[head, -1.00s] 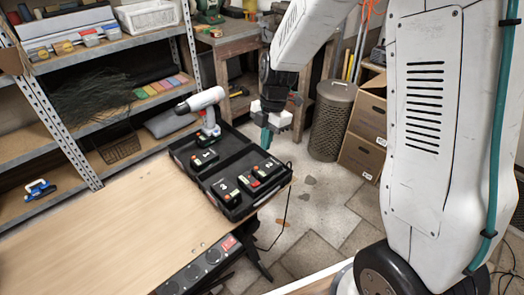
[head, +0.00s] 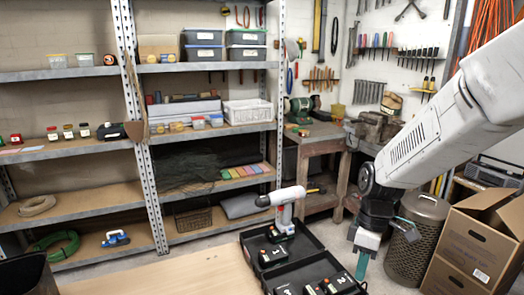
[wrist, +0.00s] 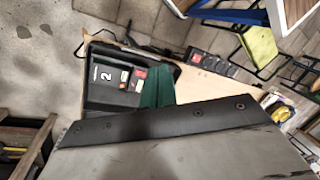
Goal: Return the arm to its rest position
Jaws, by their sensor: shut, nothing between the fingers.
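My gripper (head: 362,262) hangs at the lower right of the head view, pointing down, with its teal fingers together and nothing held. It is to the right of the open black case (head: 318,262); the height gap between them is unclear. My white arm reaches down to it from the right. In the wrist view a teal finger (wrist: 155,88) shows in front of the case (wrist: 100,88), and a large grey and black part covers the bottom.
A white cordless drill (head: 285,205) stands at the case beside a wooden tabletop (head: 165,275). Shelves fill the left and middle. A mesh bin (head: 415,245) and cardboard boxes (head: 478,243) stand close right of my gripper, with a workbench (head: 318,137) behind.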

